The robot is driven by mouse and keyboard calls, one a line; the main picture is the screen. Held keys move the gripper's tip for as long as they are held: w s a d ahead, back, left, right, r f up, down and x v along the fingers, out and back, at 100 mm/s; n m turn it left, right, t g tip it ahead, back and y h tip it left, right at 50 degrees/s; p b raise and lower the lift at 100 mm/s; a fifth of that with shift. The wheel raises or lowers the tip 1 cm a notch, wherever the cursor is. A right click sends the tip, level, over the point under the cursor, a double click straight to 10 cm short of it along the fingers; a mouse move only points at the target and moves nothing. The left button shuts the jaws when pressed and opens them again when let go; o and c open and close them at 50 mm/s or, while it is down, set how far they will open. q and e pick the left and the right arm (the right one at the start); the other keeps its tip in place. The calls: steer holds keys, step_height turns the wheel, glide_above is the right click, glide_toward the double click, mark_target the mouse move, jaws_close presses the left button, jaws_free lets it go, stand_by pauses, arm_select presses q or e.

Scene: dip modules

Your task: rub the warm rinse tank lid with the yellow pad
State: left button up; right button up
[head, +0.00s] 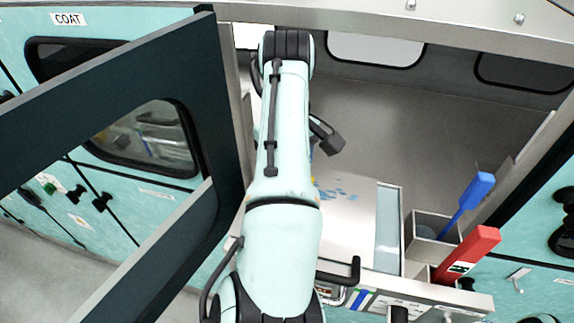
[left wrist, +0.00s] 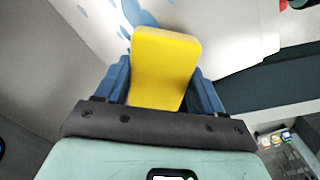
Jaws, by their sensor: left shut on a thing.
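The yellow pad (left wrist: 166,52) stands out past the blue fingers of my left gripper (left wrist: 161,82), which is shut on it in the left wrist view. Ahead of the pad lies a pale lid (left wrist: 225,25) with blue patches. In the head view my arm hides the pad and most of the gripper. I cannot tell whether the pad touches the lid. My right gripper is not in view.
A dark open frame (head: 215,110) stands close to the left of my arm. Right of the lid are a metal bin (head: 428,222) with a blue-handled tool (head: 468,205) and a red object (head: 466,254). A black handle (head: 354,270) juts out at the front.

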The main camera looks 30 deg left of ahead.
mark_target(360, 202)
arm_select(q)
steer(key=shift+f, duration=0.8)
steer(key=shift+d, duration=0.1)
steer(key=shift+w+d+r, duration=0.1)
steer(key=shift+d+r, duration=0.05)
steer(key=shift+d, duration=0.45)
steer(key=shift+w+d, duration=0.25)
steer(key=shift+d, duration=0.25)
steer(key=shift+w+d, duration=0.2)
steer(key=shift+d, duration=0.3)
steer(key=shift+s+d, duration=0.15)
steer(key=shift+d, duration=0.25)
steer(key=shift+w+d, duration=0.2)
steer(key=shift+d, duration=0.35)
steer(key=shift+w+d, duration=0.2)
steer(key=shift+d, duration=0.3)
steer(key=shift+w+d+f, duration=0.1)
steer(key=shift+w+d, duration=0.15)
steer(key=shift+d, duration=1)
steer(key=shift+w+d+f, duration=0.1)
steer(key=shift+w+d, duration=0.2)
steer(key=shift+d, duration=0.95)
steer(key=shift+w+d, duration=0.25)
steer(key=shift+d, duration=1)
steer(key=shift+a, duration=0.1)
